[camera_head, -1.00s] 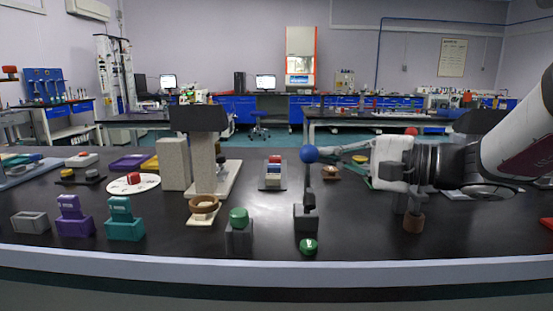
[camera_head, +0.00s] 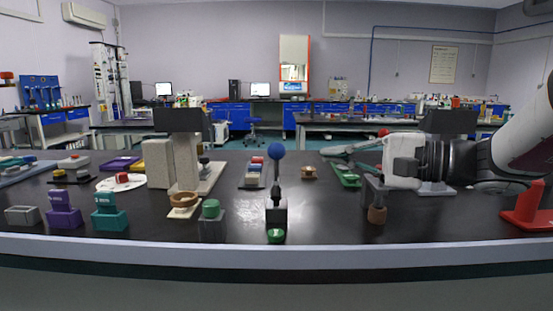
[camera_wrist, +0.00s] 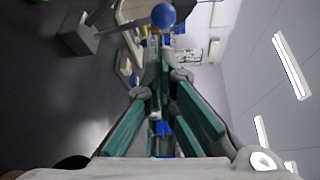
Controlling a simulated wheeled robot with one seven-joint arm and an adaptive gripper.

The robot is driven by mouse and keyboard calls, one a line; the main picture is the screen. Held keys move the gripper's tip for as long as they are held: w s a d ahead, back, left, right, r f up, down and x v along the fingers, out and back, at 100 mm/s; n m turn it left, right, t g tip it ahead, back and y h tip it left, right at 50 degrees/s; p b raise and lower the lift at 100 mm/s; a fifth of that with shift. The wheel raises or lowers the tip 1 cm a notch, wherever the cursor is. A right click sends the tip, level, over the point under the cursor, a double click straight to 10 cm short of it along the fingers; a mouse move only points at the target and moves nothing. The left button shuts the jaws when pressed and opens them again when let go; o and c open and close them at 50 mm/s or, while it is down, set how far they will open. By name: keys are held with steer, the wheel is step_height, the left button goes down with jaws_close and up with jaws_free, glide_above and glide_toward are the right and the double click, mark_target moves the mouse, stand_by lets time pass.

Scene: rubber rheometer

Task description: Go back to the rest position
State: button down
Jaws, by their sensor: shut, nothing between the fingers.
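My gripper (camera_head: 328,151) reaches in from the right above the black bench, its fingers pointing left and together, with nothing visible between them. In the wrist view the teal-padded fingers (camera_wrist: 165,62) come together at the tips. The upright lever with a blue ball (camera_head: 277,150) stands left of the fingertips, clear of them in the head view. The ball also shows at the top of the wrist view (camera_wrist: 163,15). Its dark grey base (camera_head: 277,212) has a green button (camera_head: 276,236) in front.
A green-topped grey block (camera_head: 211,210) and a beige stand (camera_head: 187,163) are to the left. A brown knob (camera_head: 377,214) is below my wrist. A red stand (camera_head: 527,208) is at the right. The front bench edge (camera_head: 280,248) is clear.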

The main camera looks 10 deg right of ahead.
steer(key=shift+s+d, duration=0.5)
steer(key=s+a+f+n+g+h, duration=0.25)
steer(key=s+a+f+g, duration=0.4)
steer(key=s, duration=0.35)
steer(key=s+a+f+n+g+h, duration=0.1)
steer(key=s+a+f+n+g, duration=0.5)
steer(key=s, duration=0.5)
steer(key=s+d+f+n+h, duration=0.2)
steer(key=s+d+f+h, duration=0.4)
steer(key=s+d+h, duration=0.35)
step_height(320, 180, up, 34)
steer(key=t+p, duration=0.4)
steer(key=p, duration=2.7)
steer(key=shift+s+a+f+y+p, duration=0.25)
steer(key=shift+s+a+y+p, duration=0.05)
steer(key=shift+y, duration=0.1)
